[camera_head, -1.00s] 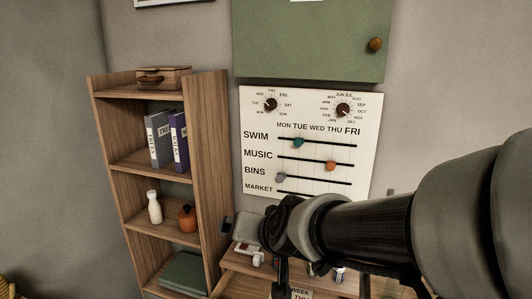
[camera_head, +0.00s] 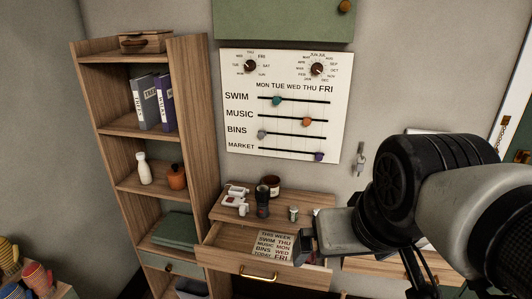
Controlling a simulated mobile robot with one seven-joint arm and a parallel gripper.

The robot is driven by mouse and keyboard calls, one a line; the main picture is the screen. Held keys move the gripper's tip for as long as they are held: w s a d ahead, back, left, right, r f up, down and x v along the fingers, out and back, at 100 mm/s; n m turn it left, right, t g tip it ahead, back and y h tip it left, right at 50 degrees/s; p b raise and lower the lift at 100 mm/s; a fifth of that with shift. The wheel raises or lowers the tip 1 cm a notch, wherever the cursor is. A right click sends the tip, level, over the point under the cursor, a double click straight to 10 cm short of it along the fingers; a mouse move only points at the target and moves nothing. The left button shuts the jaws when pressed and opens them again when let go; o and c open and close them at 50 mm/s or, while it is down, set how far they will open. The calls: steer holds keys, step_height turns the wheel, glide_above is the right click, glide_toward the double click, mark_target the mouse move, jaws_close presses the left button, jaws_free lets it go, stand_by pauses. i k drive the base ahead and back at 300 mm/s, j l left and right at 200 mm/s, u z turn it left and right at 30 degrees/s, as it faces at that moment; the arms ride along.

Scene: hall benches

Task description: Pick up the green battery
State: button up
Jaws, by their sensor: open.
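I cannot make out a green battery in this view. A small pale cylinder (camera_head: 293,213) stands at the right of the desk top; it is too small to tell what it is. My gripper (camera_head: 308,242) is open, in front of the desk's right side and close to the right end of the open drawer (camera_head: 232,238). My arm comes in from the right and hides part of the surface behind it. I see nothing held between the jaws.
The desk top (camera_head: 218,213) bears white devices (camera_head: 236,196), a dark grinder-like object (camera_head: 262,200) and a dark red jar (camera_head: 271,185). A printed card (camera_head: 274,247) lies in the drawer. A shelf unit (camera_head: 198,130) stands left. A slider board (camera_head: 280,105) and keys (camera_head: 357,158) hang on the wall.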

mark_target(294, 209)
steer(key=k, duration=0.15)
steer(key=z, duration=0.7)
steer(key=i+j+z, duration=0.1)
steer(key=z, duration=0.3)
steer(key=j+z, duration=0.2)
steer(key=z, duration=0.2)
steer(key=j+z, duration=0.15)
steer(key=z, duration=0.2)
steer(key=i+j, duration=0.1)
steer(key=j, duration=0.4)
steer(key=i+j, duration=0.1)
steer(key=j, duration=0.45)
